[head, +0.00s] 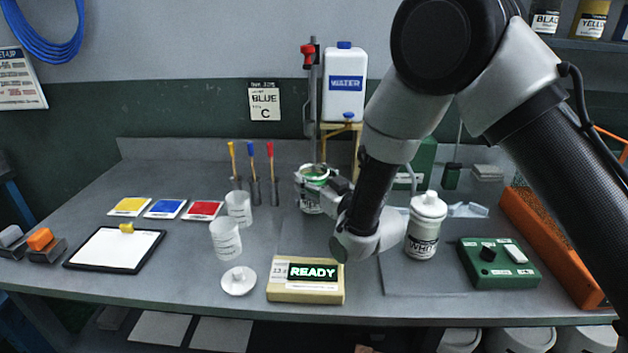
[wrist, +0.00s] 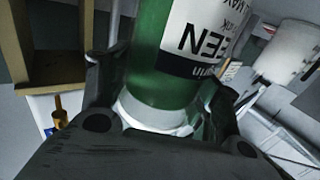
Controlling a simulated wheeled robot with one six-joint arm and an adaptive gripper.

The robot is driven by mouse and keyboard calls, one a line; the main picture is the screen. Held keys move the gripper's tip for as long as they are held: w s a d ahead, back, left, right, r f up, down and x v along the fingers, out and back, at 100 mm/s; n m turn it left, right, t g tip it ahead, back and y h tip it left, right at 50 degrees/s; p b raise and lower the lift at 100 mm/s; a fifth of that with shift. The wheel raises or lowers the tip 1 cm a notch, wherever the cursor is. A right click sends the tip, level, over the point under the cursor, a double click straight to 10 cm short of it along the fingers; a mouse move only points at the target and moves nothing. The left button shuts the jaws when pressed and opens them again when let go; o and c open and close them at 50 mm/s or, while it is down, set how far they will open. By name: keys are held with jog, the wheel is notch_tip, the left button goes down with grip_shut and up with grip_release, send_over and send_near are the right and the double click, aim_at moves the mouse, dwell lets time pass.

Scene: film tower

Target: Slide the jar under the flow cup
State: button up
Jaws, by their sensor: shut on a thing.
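The jar (head: 311,192) stands on the bench at the back centre. It has a pale rim, green inside and a part-hidden label. My gripper (head: 340,190) reaches it from the right. In the wrist view the green jar (wrist: 165,75), its "GREEN" label upside down, sits between my fingers (wrist: 160,110), which are shut on it near a white band. I cannot make out a flow cup with certainty.
A white water tank (head: 344,85) stands on a yellowish frame (head: 354,145) behind. Brushes in holders (head: 254,188) and beakers (head: 226,238) are to the left. A READY scale (head: 305,282) is in front. A white bottle (head: 424,228) and a green box (head: 495,262) are to the right.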

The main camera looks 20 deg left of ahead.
jog(key=shift+w+f, duration=0.1)
jog(key=shift+f, duration=0.05)
jog(key=o, duration=1.4)
jog(key=shift+f, duration=0.1)
